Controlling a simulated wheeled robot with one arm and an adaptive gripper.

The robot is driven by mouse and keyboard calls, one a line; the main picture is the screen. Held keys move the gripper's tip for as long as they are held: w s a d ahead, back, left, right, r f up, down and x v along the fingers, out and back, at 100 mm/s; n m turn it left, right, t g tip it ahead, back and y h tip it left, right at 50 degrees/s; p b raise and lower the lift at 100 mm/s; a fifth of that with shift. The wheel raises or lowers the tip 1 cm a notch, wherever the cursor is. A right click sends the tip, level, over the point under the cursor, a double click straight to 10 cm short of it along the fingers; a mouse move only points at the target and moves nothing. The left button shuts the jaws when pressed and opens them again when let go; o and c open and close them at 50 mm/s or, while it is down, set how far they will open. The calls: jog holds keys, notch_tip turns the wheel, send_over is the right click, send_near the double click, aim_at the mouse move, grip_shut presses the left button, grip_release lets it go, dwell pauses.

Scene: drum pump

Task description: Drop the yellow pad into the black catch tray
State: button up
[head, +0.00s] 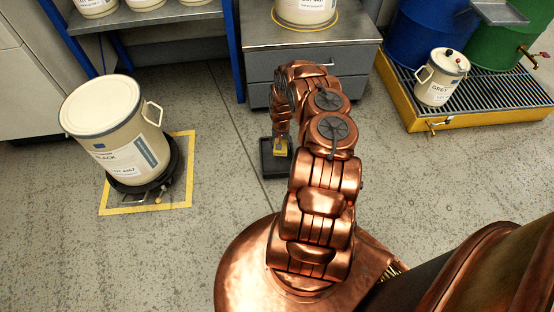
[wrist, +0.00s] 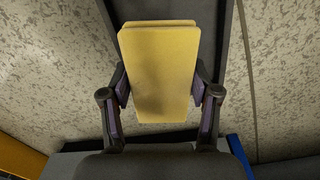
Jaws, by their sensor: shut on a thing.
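The yellow pad (wrist: 160,75) is between the two fingers of my gripper (wrist: 160,97), which is shut on its sides in the wrist view. The pad looks like two thin layers, one slightly behind the other. In the head view the pad (head: 281,148) shows as a small yellow patch below my wrist. The black catch tray (head: 270,173) is on the floor, and the pad overlaps it in the picture. Dark tray surface (wrist: 212,30) shows behind the pad in the wrist view. My arm covers the tray's right side in the head view. The height of the pad above the tray is unclear.
A cream drum labelled BLACK (head: 112,130) stands on a dark dolly inside a yellow floor square at left. A grey drawer cabinet (head: 310,52) stands behind the tray. A yellow spill pallet (head: 450,118) with a small GREY can (head: 438,82) is at right. Floor left of the tray is clear.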

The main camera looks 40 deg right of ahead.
jog(key=shift+f+b, duration=2.25)
jog(key=shift+f, duration=0.95)
jog(key=shift+s, duration=0.1)
jog(key=o, duration=1.2)
jog(key=shift+r, duration=0.1)
jog(key=shift+r, duration=5.95)
